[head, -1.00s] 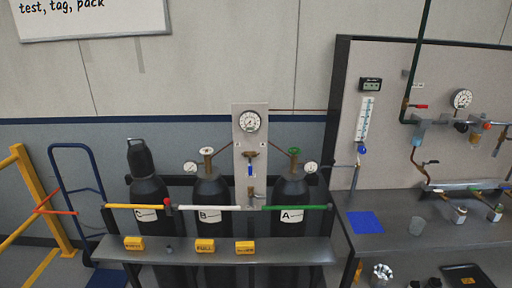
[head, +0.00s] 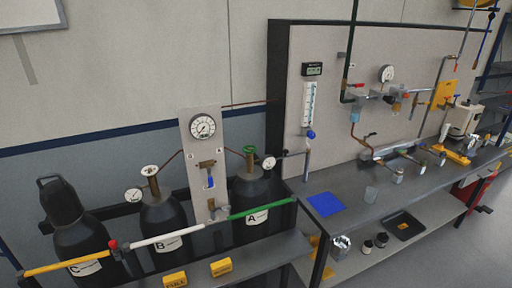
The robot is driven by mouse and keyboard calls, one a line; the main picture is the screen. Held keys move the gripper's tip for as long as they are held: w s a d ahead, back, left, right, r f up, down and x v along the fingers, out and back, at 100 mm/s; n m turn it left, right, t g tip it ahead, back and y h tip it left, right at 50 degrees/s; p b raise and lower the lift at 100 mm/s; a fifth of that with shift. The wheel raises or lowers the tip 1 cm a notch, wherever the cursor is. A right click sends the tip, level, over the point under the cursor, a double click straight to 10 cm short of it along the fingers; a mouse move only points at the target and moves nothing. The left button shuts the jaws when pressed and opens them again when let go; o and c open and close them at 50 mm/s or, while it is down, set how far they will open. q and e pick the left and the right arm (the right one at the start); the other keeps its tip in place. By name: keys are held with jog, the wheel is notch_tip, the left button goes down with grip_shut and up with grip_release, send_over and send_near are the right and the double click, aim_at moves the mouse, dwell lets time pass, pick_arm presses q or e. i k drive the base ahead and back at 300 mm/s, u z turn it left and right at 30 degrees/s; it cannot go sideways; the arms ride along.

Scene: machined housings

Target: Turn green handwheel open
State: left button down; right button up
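The green handwheel (head: 249,149) sits on top of the valve of the dark cylinder marked A (head: 256,191), in the left half of the head view. A small round gauge (head: 269,163) is beside it on the right. Nothing touches the handwheel. Its open or shut position cannot be told from here. Neither of my grippers shows in the head view.
A bar with yellow, white and green (head: 262,208) sections runs in front of the cylinders. A shelf with yellow blocks (head: 221,267) lies before it. A gauge panel (head: 204,180) stands between B and A. A bench with a blue mat (head: 325,204) is at right.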

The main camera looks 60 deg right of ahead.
aim_at(250, 150)
jog(key=z, duration=0.6)
jog(key=i, duration=0.7)
jog(key=z, duration=0.75)
